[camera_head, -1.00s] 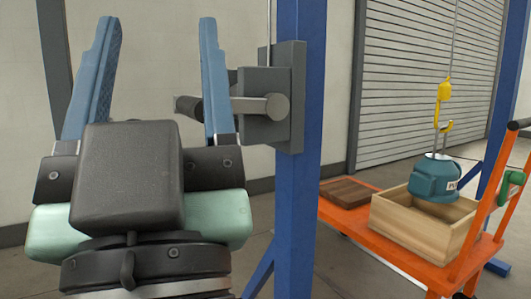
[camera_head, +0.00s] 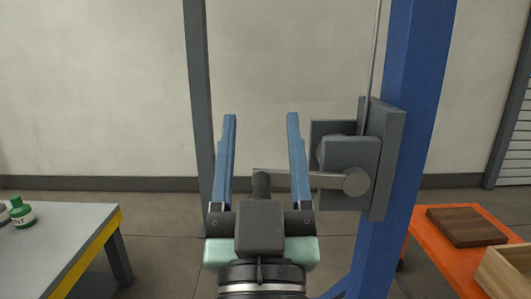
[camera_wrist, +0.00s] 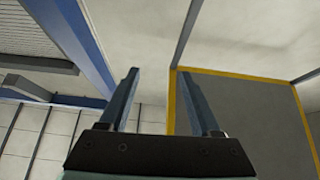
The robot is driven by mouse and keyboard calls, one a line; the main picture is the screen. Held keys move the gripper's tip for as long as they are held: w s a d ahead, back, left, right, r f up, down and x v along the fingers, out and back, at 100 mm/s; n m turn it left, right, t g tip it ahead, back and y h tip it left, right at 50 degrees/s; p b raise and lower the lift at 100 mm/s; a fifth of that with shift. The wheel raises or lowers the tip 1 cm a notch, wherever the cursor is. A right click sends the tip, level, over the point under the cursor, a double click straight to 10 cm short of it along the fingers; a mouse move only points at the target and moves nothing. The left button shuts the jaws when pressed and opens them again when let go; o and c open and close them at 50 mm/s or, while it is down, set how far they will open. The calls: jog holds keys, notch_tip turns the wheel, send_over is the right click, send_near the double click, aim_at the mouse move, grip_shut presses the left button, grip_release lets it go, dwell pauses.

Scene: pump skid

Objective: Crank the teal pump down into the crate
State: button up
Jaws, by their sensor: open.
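The winch (camera_head: 347,162) is a grey box on a blue post. Its crank arm (camera_head: 275,178) points left and ends in a dark handle (camera_head: 261,186). My gripper (camera_head: 262,115) has two blue fingers, open and pointing up in the head view. The handle appears between the fingers, and the crank arm passes behind the right finger; I cannot tell how far beyond them it is. In the wrist view my gripper (camera_wrist: 159,72) is empty, with no handle visible. A corner of the wooden crate (camera_head: 508,268) shows at the right edge. The teal pump is out of view now.
An orange cart (camera_head: 440,262) carries the crate and a brown wooden block (camera_head: 466,227). A grey table (camera_head: 50,245) with a yellow edge and a green bottle (camera_head: 22,212) stands at left. The blue post (camera_head: 400,130) rises right of my gripper.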

jog(key=f+g+p, duration=0.1)
jog(key=p, duration=0.3)
jog(key=w+f+g+p, duration=0.1)
jog(key=f+p, duration=0.1)
jog(key=p, duration=0.2)
jog(key=w+f+g+p, duration=0.1)
jog(key=p, duration=0.3)
jog(key=shift+w+a+f+p, duration=0.15)
jog(key=shift+f+p, duration=0.1)
jog(key=shift+p, duration=0.05)
jog(key=s+f+g+p, duration=0.4)
jog(key=s+f+p, duration=0.3)
jog(key=p, duration=0.5)
jog(key=shift+n, duration=0.4)
jog(key=w, duration=0.4)
jog(key=w+p, duration=0.1)
jog(key=w, duration=0.8)
jog(key=shift+f, duration=0.25)
jog(key=shift+c, duration=0.2)
grip_shut()
